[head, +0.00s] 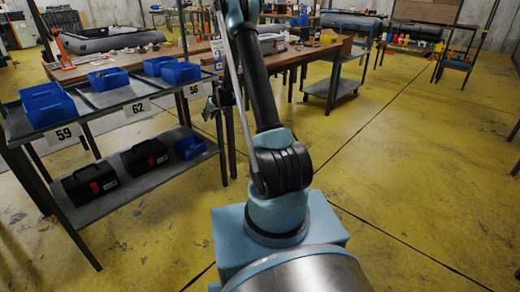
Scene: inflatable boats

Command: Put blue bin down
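Several blue bins stand on a grey two-level rack at the left in the head view. A blue bin (48,106) is at the near end of the top shelf (112,97), above label 59. Another blue bin (108,78) is in the middle, and a pair of blue bins (180,73) is at the far end. One more blue bin (190,147) is on the lower shelf (135,190). A small dark shape (219,99) beside my arm may be my gripper; its fingers cannot be made out, and no bin shows in it.
Two black toolboxes (90,184) (145,158) sit on the lower shelf. Wooden workbenches (125,60) stand behind the rack, and a grey inflatable boat (108,39) lies at the back left. The yellow floor (410,180) is open at the right.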

